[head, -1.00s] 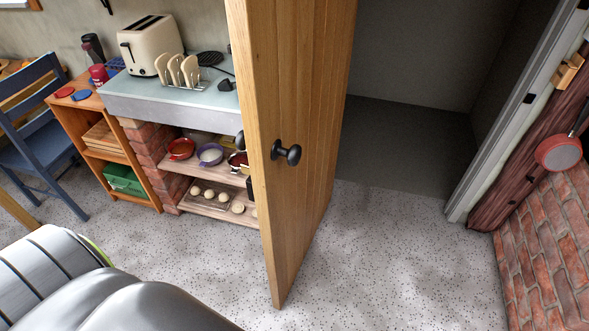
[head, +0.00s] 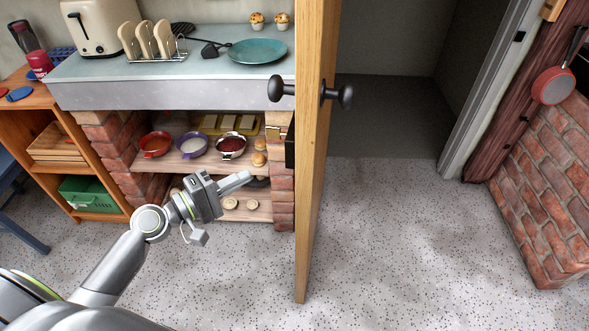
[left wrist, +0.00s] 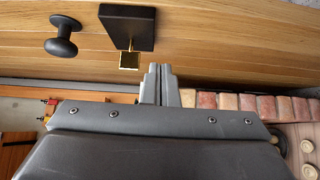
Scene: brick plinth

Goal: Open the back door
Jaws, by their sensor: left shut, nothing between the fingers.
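The wooden back door (head: 312,190) stands open, seen nearly edge-on, with the dark doorway to its right. One black round knob (head: 281,89) is on its left face and another (head: 337,93) on its right face. A black lock box (head: 290,145) with a brass piece sits below the left knob. My left gripper (head: 243,181) is shut and empty, left of the door and apart from it in the head view. In the left wrist view the shut fingers (left wrist: 160,82) point toward the door's face (left wrist: 220,45), near the lock box (left wrist: 128,25). My right gripper is not in view.
A brick plinth with a pale worktop (head: 190,80) stands left of the door, with shelves of bowls and buns beside my left arm. A plate (head: 256,51) and toaster (head: 97,25) are on top. A low brick wall (head: 545,185) is at right. The floor (head: 400,240) between is clear.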

